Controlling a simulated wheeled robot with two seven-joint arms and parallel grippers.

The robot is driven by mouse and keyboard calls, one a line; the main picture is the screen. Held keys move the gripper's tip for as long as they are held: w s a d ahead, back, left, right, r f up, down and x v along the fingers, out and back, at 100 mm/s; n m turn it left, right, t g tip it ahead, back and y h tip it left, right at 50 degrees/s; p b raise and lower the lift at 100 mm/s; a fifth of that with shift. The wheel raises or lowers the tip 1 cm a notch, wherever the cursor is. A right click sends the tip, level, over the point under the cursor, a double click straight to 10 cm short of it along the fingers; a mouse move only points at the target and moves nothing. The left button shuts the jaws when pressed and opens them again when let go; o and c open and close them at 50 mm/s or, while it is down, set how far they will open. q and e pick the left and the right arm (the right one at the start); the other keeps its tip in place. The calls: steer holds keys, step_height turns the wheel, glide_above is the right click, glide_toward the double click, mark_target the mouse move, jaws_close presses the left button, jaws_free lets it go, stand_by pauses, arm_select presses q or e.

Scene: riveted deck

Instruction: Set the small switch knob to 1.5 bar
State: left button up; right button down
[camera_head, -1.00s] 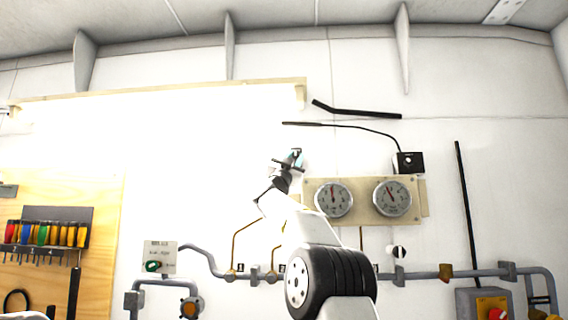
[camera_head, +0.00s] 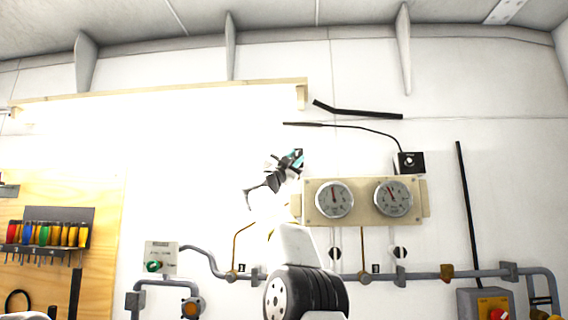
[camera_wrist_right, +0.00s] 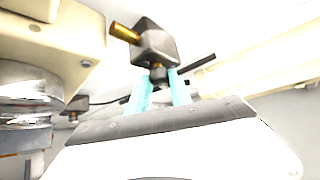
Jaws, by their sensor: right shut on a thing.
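My right gripper (camera_head: 292,160) is raised against the bright wall, just left of the gauge panel's upper corner. In the right wrist view its teal fingers (camera_wrist_right: 160,90) are shut on a small dark knob (camera_wrist_right: 158,73). The knob sticks out of a dark grey switch box (camera_wrist_right: 152,42) with a brass stub on its side. In the head view, my gripper and the glare hide this switch. I cannot read any scale or pointer mark on the knob. My left gripper is not in view.
A beige panel (camera_head: 313,213) with two round gauges (camera_head: 334,199) (camera_head: 393,198) is close to the right of my gripper. A black box (camera_head: 410,162) with a cable sits above it. Grey pipes (camera_head: 425,275) run below. A tool rack (camera_head: 45,235) hangs at left.

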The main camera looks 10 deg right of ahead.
steer(key=c, duration=1.2)
jaws_free()
steer(key=shift+o, duration=0.2)
steer(key=shift+s+a+f, duration=0.35)
steer(key=shift+s+a, duration=0.1)
steer(key=shift+a, duration=0.05)
steer(key=v, duration=0.6)
steer(key=shift+f, duration=0.2)
steer(key=shift+s+r, duration=0.1)
